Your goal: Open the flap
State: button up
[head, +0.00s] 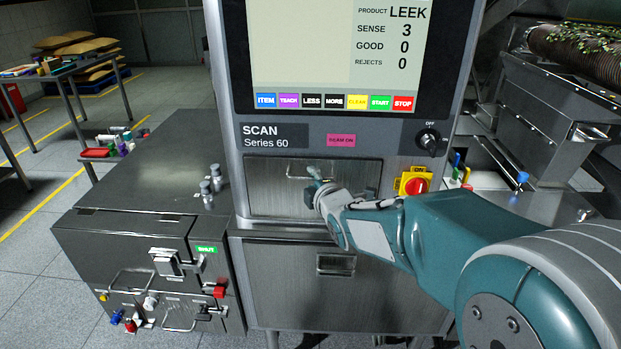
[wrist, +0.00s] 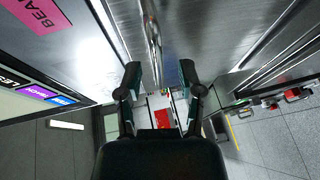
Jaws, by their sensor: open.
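The flap (head: 272,198) is a brushed metal panel on the front of the scan machine, below the pink label, and looks closed. Its bar handle (head: 298,174) runs along its upper part. In the wrist view the handle (wrist: 153,38) is a shiny bar ahead of my fingers, roughly in line with the gap between them. My gripper (head: 314,187) is in front of the flap's right half, near the handle's right end, and partly hidden by my wrist. In the wrist view my gripper (wrist: 160,72) is open, its two fingers apart with nothing held. I cannot tell whether it touches the handle.
A lower metal door (head: 335,290) sits beneath. A grey cabinet (head: 150,250) with latches stands at left. Open floor (head: 30,270) lies farther left.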

jog(key=shift+x, duration=0.85)
grip_shut()
jog(key=shift+f, duration=0.1)
